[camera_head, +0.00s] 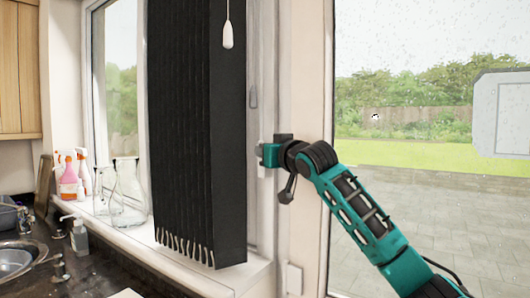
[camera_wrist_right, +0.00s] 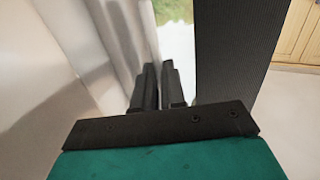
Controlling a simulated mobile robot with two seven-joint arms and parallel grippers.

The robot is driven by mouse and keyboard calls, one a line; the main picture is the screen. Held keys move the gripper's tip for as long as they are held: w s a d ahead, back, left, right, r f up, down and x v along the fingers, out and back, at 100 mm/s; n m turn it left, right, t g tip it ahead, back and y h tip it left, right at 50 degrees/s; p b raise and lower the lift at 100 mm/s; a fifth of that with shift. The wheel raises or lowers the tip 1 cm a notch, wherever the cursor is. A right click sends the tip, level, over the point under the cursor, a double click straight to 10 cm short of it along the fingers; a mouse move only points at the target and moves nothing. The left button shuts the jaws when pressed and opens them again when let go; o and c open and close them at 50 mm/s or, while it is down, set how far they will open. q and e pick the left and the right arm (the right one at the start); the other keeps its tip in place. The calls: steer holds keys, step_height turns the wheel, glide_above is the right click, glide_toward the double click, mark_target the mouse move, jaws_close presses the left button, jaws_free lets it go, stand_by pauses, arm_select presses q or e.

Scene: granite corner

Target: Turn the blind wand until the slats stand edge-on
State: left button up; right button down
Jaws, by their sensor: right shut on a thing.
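The blind (camera_head: 185,130) hangs in the window as tall, dark, pleated slats, gathered close together; its side also shows in the wrist view (camera_wrist_right: 240,50). A thin cord with a white end piece (camera_head: 228,35) hangs in front of its upper part. I cannot clearly make out a wand. My right gripper (camera_head: 264,155) is right of the blind, by the white window frame, well below and right of the white end piece. In the wrist view its black fingers (camera_wrist_right: 160,85) are nearly together. My left gripper is out of view.
A window handle (camera_head: 253,95) is on the frame above my right gripper. Glass jugs (camera_head: 128,200) and spray bottles (camera_head: 70,180) stand on the sill at left, with a soap bottle (camera_head: 79,236) and a sink (camera_head: 15,262) below.

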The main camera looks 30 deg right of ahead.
steer(key=shift+d+f+n+y, duration=0.1)
steer(key=shift+d+n+y, duration=0.05)
steer(key=shift+n+y, duration=0.65)
steer(key=shift+d+n+y, duration=0.15)
steer(key=shift+n+y, duration=0.35)
steer(key=shift+y, duration=0.9)
steer(key=c, duration=1.2)
jaws_free()
steer(key=s+d+b, duration=0.2)
steer(key=s+b, duration=0.2)
steer(key=s, duration=0.8)
steer(key=shift+s, duration=0.35)
